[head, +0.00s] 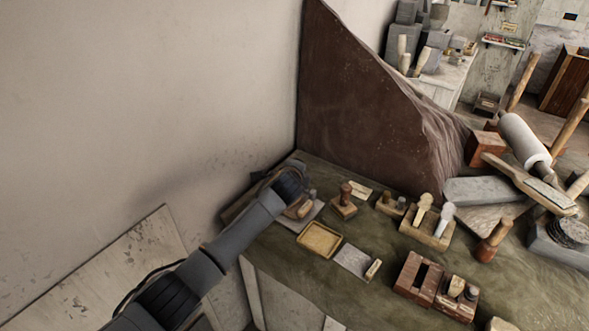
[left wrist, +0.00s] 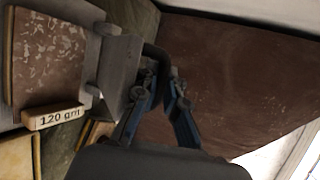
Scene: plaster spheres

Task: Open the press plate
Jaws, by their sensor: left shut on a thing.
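My left gripper (head: 297,190) reaches in from the left to the back corner of the bench, beside the wall. In the left wrist view its two blue-edged fingers (left wrist: 160,85) close around a dark curved bar (left wrist: 154,52), which looks like the handle of the press. A grey metal plate (left wrist: 118,66), likely the press plate, stands tilted just left of the fingers. I cannot tell whether it is open. In the head view my gripper and arm hide most of the press. My right gripper is not in view.
A sanding board (left wrist: 48,50) with a "120 grit" block (left wrist: 53,116) lies close left of the fingers. A yellow tray (head: 320,238), a wooden stamp (head: 344,201) and a brush block (head: 428,228) stand nearby. A brown panel (head: 350,110) rises behind.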

